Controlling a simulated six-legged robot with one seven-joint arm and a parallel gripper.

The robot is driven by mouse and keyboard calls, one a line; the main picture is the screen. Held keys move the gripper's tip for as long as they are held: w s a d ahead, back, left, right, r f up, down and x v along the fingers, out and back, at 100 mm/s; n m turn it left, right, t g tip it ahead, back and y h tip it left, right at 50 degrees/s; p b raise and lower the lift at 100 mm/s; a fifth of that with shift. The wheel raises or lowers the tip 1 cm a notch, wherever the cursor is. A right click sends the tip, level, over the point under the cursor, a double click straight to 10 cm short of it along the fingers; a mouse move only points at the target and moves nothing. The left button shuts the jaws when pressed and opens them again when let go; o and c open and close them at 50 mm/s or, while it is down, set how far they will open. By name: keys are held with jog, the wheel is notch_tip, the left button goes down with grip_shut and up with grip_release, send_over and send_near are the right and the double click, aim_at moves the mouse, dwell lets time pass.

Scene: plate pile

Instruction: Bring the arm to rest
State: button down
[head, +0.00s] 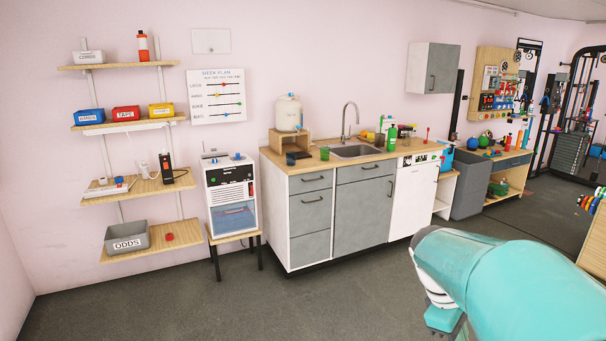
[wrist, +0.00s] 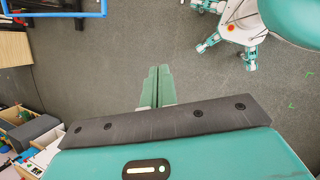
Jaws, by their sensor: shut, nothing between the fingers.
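My gripper (wrist: 157,72) shows in the wrist view as two green fingers side by side, shut with nothing between them. It points out over bare grey floor (wrist: 110,70). In the head view my teal arm (head: 500,285) fills the lower right; the gripper itself does not show there. Part of my own body and legs shows at the top right of the wrist view.
A kitchen counter (head: 322,164) with a sink stands along the wall. Wall shelves (head: 126,125) and a stool (head: 235,236) are to its left. The floor ahead is clear.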

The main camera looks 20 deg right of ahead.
jog(key=s+a+r+m+t+y, duration=0.1)
jog(key=a+t, duration=0.3)
jog(key=a, duration=0.9)
jog(key=s+a+r+m+t+y, duration=0.1)
jog(key=a+r+m+t+y, duration=0.2)
jog(key=a, duration=1)
jog(key=shift+s+r+m+t, duration=0.15)
jog(key=shift+m+t, duration=0.45)
jog(key=shift+d, duration=0.2)
